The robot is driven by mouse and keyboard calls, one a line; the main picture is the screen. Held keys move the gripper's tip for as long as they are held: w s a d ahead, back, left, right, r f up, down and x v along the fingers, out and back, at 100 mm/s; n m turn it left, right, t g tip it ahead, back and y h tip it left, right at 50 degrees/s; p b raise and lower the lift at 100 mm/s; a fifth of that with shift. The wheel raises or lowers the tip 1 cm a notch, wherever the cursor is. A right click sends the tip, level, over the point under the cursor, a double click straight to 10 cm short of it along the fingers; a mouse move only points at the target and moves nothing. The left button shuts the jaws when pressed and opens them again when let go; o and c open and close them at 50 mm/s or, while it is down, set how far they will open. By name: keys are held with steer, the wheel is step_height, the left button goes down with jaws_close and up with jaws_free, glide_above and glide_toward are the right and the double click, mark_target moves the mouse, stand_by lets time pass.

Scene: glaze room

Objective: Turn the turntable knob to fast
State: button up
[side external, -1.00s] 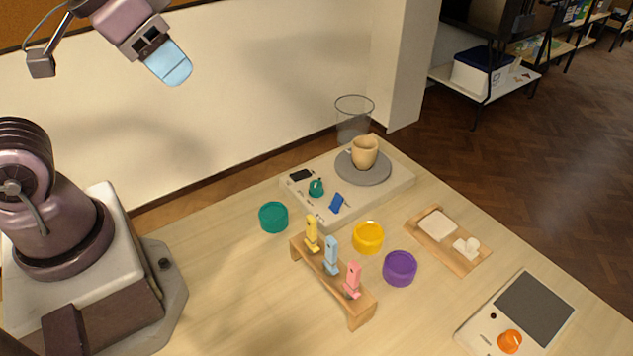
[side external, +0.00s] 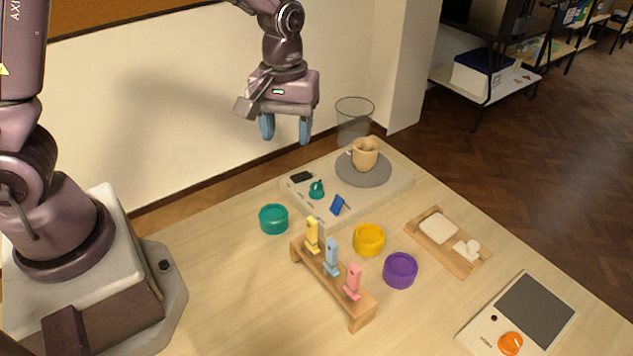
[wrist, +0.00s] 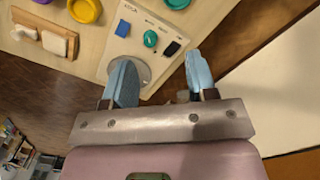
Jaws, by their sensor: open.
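The turntable's pale base (side external: 372,202) stands at the back of the table, with a grey disc (side external: 362,173) bearing a tan mug (side external: 365,153). On its panel are a small teal knob (side external: 316,189), a blue lever-like part (side external: 338,205) and a black part (side external: 301,177). The wrist view shows the teal knob (wrist: 150,38) between the blue part and the black part. The speed marks are too small to read. My gripper (side external: 286,138) is open and empty, fingers down, above and apart from the panel. The wrist view shows both blue fingers (wrist: 160,62) spread.
A clear cylinder (side external: 354,121) stands behind the disc. A teal jar (side external: 273,219), yellow jar (side external: 368,239), purple jar (side external: 400,270) and wooden rack (side external: 359,317) with upright coloured pieces are nearer. A device with an orange knob (side external: 510,343) sits at lower right.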

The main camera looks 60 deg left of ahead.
mark_target(317, 185)
steer(key=w+a+f+n, duration=0.1)
steer(key=w+f+n, duration=0.2)
steer(key=w+n, duration=0.4)
steer(key=shift+n+t, duration=0.4)
steer(key=shift+n, duration=0.1)
steer(key=f, duration=1.3)
steer(key=shift+s, duration=0.2)
steer(key=shift+c, duration=0.2)
steer(key=c, duration=0.9)
